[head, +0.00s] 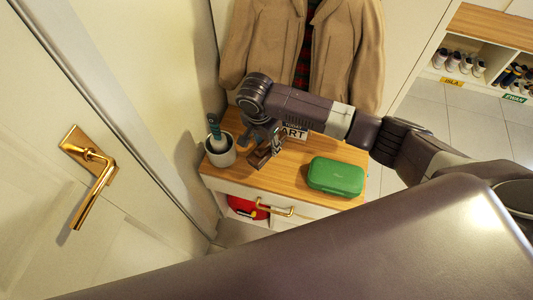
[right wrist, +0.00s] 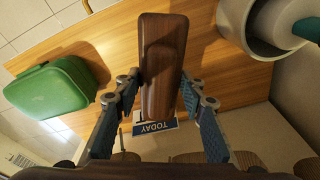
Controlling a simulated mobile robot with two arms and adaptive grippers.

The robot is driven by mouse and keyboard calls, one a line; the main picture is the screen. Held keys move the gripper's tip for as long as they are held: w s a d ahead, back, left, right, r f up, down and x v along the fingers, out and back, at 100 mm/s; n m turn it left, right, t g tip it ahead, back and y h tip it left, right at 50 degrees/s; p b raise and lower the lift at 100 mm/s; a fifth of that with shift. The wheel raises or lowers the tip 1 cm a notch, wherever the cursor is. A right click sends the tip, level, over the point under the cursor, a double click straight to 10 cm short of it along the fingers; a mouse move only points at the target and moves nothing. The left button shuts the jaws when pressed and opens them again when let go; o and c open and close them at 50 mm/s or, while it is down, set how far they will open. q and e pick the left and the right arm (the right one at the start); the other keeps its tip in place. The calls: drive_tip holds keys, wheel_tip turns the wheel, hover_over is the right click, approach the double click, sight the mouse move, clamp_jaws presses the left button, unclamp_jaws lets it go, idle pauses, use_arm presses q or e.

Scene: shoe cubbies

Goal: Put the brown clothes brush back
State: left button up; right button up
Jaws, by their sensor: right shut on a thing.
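The brown clothes brush (head: 262,156) is in my right gripper (head: 268,142), above the wooden top of the small cabinet (head: 309,155). In the right wrist view the brush (right wrist: 163,62) lies lengthwise between the two fingers of the right gripper (right wrist: 158,95), which is shut on it. A white pot (head: 219,152) with a teal-handled thing (head: 215,130) in it stands just left of the brush. I cannot tell whether the brush touches the cabinet top. My left gripper is not in view.
A green case (head: 336,177) lies on the right of the cabinet top. A small sign (head: 295,132) stands behind the gripper, below a hanging tan coat (head: 345,55). A door with a gold handle (head: 90,175) is at left. Shoe cubbies (head: 490,60) are at far right.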

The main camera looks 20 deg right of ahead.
sight(264, 145)
drive_tip(key=shift+f, duration=0.6)
wheel_tip(264, 145, down, 4)
drive_tip(key=shift+r, duration=0.1)
drive_tip(key=shift+f, duration=0.4)
drive_tip(key=o, duration=1)
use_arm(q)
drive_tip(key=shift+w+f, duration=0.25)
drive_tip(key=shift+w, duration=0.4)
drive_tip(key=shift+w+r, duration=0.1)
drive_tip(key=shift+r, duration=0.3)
use_arm(e)
drive_tip(key=r, duration=0.4)
drive_tip(key=a+r, duration=0.1)
drive_tip(key=r, duration=0.3)
drive_tip(key=s+r, duration=0.1)
drive_tip(key=r, duration=0.3)
drive_tip(key=shift+a, duration=0.25)
drive_tip(key=shift+f, duration=0.1)
